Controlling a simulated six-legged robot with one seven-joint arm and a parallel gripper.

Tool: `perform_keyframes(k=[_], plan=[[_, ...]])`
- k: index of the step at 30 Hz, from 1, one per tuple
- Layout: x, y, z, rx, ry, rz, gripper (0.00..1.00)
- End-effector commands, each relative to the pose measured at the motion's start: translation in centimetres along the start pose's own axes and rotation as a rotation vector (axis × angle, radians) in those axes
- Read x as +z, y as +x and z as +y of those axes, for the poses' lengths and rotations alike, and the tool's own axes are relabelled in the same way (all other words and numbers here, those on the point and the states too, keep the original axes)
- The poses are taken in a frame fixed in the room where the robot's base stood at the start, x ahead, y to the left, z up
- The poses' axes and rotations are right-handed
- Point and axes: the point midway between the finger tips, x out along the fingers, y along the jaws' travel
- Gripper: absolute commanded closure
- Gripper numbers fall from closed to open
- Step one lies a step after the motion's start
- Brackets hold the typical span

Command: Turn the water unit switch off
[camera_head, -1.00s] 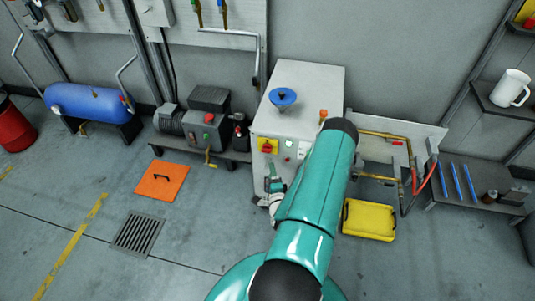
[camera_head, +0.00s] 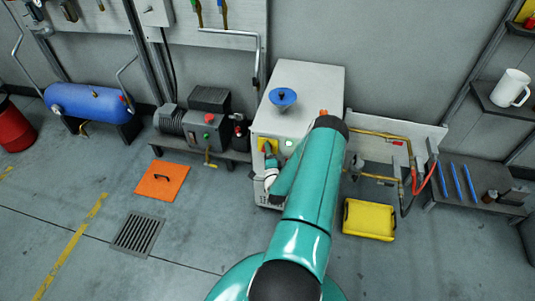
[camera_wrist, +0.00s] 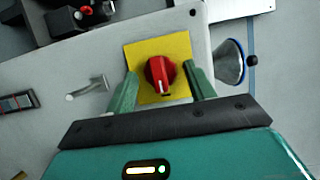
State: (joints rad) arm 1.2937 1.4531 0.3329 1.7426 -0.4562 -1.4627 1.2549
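The water unit is a pale grey cabinet (camera_head: 312,82) against the back wall. Its switch is a red rotary knob (camera_wrist: 160,73) on a yellow square plate (camera_wrist: 158,46), seen in the wrist view. In the head view the yellow plate (camera_head: 262,144) is partly covered by my gripper (camera_head: 269,150). In the wrist view my gripper (camera_wrist: 160,84) is open, with one green finger on each side of the knob. A gap shows between each finger and the knob. A white mark on the knob points toward the bottom of the picture.
A metal lever (camera_wrist: 88,89) is left of the plate in the wrist view. A yellow case (camera_head: 368,219) lies on the floor at right.

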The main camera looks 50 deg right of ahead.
Motion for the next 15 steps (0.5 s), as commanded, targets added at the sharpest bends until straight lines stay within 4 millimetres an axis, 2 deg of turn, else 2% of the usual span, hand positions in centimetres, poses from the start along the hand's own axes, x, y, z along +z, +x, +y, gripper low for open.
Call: perform_keyframes(k=[1, 5, 6, 15], plan=[[0.00, -0.02, 0.01, 0.000, 0.000, 0.000, 0.57], [0.00, -0.03, 0.00, 0.000, 0.000, 0.000, 0.82], [0.00, -0.03, 0.00, 0.000, 0.000, 0.000, 0.85], [0.04, -0.05, -0.04, 0.010, -0.027, -0.002, 0.85]])
